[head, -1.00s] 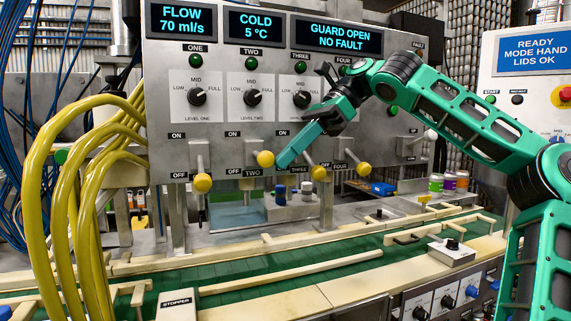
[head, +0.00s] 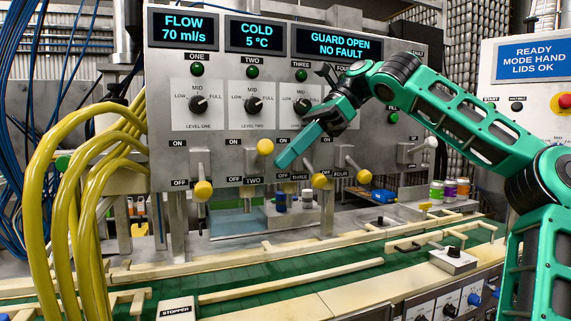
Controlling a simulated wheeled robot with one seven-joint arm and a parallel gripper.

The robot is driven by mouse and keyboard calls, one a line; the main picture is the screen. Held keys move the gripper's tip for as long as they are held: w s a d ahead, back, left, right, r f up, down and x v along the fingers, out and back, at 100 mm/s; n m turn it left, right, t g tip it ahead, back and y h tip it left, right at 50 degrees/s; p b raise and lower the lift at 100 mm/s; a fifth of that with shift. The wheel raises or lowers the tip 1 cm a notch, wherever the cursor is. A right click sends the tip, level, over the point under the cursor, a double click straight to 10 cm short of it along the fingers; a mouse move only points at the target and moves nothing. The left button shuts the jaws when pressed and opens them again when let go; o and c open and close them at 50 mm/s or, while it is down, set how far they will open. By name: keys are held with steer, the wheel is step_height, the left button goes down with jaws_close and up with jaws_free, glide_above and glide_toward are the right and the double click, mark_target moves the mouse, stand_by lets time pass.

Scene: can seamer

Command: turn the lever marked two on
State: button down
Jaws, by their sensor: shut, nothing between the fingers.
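Lever two (head: 265,146), a yellow knob on a metal arm above the "TWO" label (head: 252,181), is raised level with its ON label (head: 235,142). My gripper (head: 285,162) is shut and empty, its teal fingers pointing down and left. Its tip is just right of and slightly below the lever two knob; I cannot tell whether they touch. The green lamp under "TWO" (head: 252,72) looks dark. The dial for level two (head: 253,104) is above the lever.
Lever one (head: 203,190), lever three (head: 319,181) and lever four (head: 364,176) hang down, with lever three close to the gripper. Yellow hoses (head: 45,170) curve at the left. The conveyor (head: 250,285) runs below. A display (head: 338,45) reads "GUARD OPEN NO FAULT".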

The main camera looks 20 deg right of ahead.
steer(key=shift+r, duration=0.2)
steer(key=v, duration=1)
steer(key=shift+w+d+r, duration=0.2)
steer(key=shift+d+r, duration=0.05)
steer(key=shift+d, duration=0.05)
stand_by(0.4)
